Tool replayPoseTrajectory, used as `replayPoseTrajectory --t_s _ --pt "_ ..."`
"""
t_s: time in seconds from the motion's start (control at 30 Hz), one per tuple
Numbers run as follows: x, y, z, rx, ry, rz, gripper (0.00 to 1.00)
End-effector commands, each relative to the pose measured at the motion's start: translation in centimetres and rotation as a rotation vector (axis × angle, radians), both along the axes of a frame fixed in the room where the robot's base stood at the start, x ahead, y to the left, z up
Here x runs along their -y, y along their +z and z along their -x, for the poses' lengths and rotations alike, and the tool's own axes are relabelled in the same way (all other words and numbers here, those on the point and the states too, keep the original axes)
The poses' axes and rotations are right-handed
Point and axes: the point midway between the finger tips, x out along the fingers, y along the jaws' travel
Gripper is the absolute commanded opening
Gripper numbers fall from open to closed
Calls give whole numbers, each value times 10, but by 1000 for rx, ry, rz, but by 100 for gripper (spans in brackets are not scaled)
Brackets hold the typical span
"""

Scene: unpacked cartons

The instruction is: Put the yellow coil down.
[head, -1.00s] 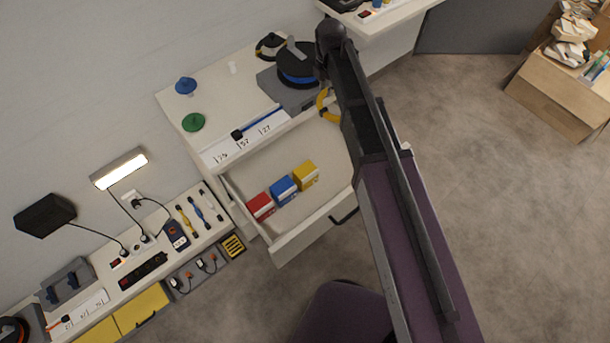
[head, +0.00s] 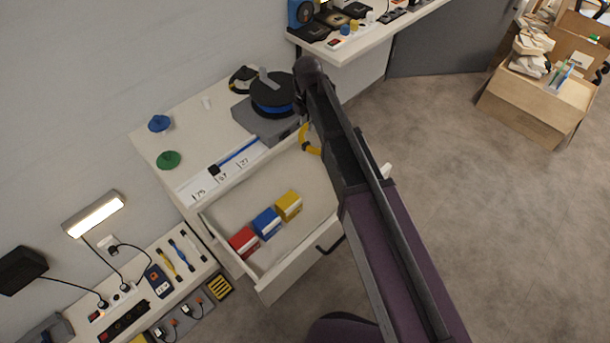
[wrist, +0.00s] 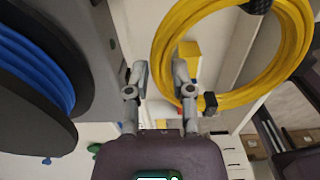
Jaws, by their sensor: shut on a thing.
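The yellow coil (head: 309,140) shows partly in the head view, beside my dark arm and over the back of the open drawer (head: 240,195). In the wrist view the coil (wrist: 240,98) is a large ring at the upper right, with a black wrap at its top. My gripper (wrist: 160,76) is shut on the left side of this ring, its two grey fingers showing around it. The coil's height above the drawer is hard to tell. My arm hides part of the coil and the gripper in the head view.
Red (head: 243,241), blue (head: 267,223) and yellow (head: 288,206) boxes stand in the drawer. A spool with blue line (head: 272,92) sits on a grey block on the cabinet top, close to the coil. Blue (head: 159,123) and green (head: 168,160) knobs stand on the left.

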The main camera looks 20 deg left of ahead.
Motion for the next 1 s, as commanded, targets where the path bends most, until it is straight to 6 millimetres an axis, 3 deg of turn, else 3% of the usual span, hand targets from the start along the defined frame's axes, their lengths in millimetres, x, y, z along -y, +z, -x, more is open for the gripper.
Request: replayPoseTrajectory --t_s 0.03,1.0 --pt "0 -11 0 0 0 0 0" --pt "1 -106 0 0 -1 0 0"
